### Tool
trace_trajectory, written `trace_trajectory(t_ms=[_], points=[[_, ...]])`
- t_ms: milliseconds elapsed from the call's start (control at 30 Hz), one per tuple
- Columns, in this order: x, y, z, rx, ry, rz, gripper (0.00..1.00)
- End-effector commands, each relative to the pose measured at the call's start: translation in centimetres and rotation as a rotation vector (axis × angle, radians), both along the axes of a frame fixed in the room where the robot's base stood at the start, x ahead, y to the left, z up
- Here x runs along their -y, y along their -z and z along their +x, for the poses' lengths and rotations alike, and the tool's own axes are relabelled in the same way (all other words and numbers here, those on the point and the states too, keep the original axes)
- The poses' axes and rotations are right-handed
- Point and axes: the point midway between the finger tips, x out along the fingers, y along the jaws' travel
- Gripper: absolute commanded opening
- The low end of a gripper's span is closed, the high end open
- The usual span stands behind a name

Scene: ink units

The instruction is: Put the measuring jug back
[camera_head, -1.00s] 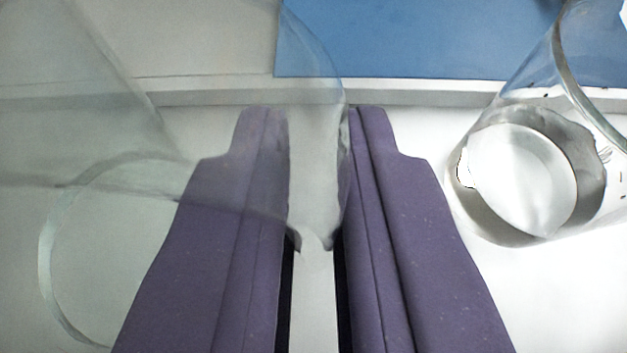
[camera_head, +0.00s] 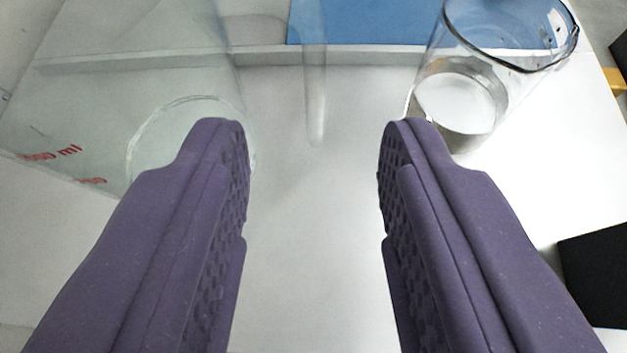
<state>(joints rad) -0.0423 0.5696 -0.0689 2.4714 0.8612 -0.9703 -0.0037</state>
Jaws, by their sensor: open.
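The measuring jug (camera_head: 130,95) is clear, with red ml markings, and stands upright on a white surface at the left. Its round base ring shows behind my left finger. A clear upright bar, which looks like its handle (camera_head: 314,75), hangs at the top middle. My gripper (camera_head: 314,150) has purple padded fingers, spread wide and empty. The handle's lower end shows in line with the gap between the fingertips, seemingly just ahead of them and untouched. The jug's rim is out of view.
A clear glass beaker (camera_head: 500,85) stands close behind my right fingertip. A pale ledge (camera_head: 270,54) and a blue panel (camera_head: 370,22) lie at the back. A black object (camera_head: 598,275) sits at the right edge. The white surface (camera_head: 310,270) between the fingers is clear.

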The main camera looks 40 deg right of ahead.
Motion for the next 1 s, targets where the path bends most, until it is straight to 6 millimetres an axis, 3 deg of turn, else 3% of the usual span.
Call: trace_trajectory(t_ms=[200, 467, 567, 633, 667, 733, 767, 833, 867, 900, 967, 1000], points=[[-1.8, -1.4, -1.6, 0.0, 0.0, 0.0, 0.4], [-2.0, -1.4, -1.8, 0.001, 0.0, 0.001, 0.4], [-2.6, -2.3, -0.1, 0.028, -0.026, 0.033, 0.4], [-4.0, -4.2, 2.8, 0.074, -0.082, 0.093, 0.4], [-4.8, -5.6, 4.6, 0.1, -0.119, 0.126, 0.4], [-7.3, -10.5, 8.9, 0.166, -0.238, 0.2, 0.4], [-8.5, -13.4, 10.7, 0.195, -0.299, 0.225, 0.4], [-11.1, -21.1, 13.7, 0.25, -0.453, 0.253, 0.4], [-12.1, -24.6, 14.4, 0.267, -0.517, 0.252, 0.4], [-13.2, -29.4, 14.7, 0.284, -0.597, 0.236, 0.4], [-14.5, -36.6, 14.0, 0.298, -0.703, 0.19, 0.4], [-15.0, -41.1, 12.9, 0.3, -0.76, 0.147, 0.4]])
